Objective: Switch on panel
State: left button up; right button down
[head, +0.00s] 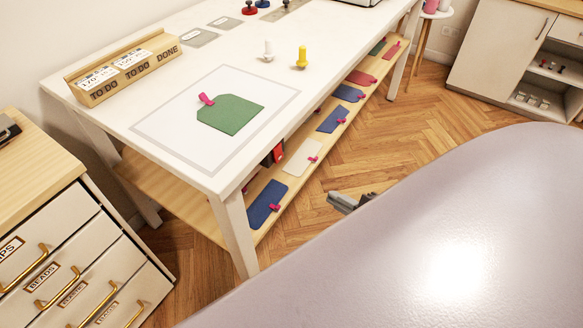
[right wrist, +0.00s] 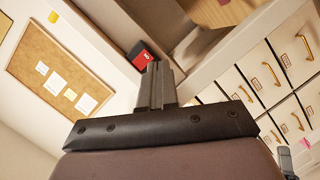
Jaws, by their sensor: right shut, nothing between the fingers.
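A small red and black panel (head: 273,155) is fixed under the near side of the white table, partly hidden by the table's edge. It also shows in the right wrist view as a red and black box (right wrist: 140,56), just beyond my fingertips and slightly left. My right gripper (head: 345,202) shows in the head view to the right of the table, partly hidden by my own large grey arm or body part. In the right wrist view my right gripper (right wrist: 158,68) is shut and empty, and I cannot tell whether it touches the panel. My left gripper is not in view.
The white table (head: 185,165) carries a green fabric piece (head: 231,114) and a wooden TO DO/DONE rack (head: 122,68). A lower wooden shelf (head: 265,178) holds several coloured pieces. A drawer cabinet (head: 65,255) stands at left. The parquet floor (head: 400,110) right of the table is clear.

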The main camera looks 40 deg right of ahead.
aim_at(280, 159)
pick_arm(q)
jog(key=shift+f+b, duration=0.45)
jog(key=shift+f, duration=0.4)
pick_arm(e)
jog(key=r+n+y, duration=0.1)
jog(key=n, duration=0.2)
jog(key=d+r+n+y, duration=0.1)
jog(key=n, duration=0.2)
jog(key=d+r+n+y, duration=0.1)
jog(key=n+y, duration=0.1)
jog(key=n, duration=0.1)
jog(key=shift+w+d+r, duration=0.15)
jog(key=shift+w+r, duration=0.05)
jog(key=shift+w, duration=0.2)
jog(key=p+x, duration=0.1)
jog(key=x, duration=1.3)
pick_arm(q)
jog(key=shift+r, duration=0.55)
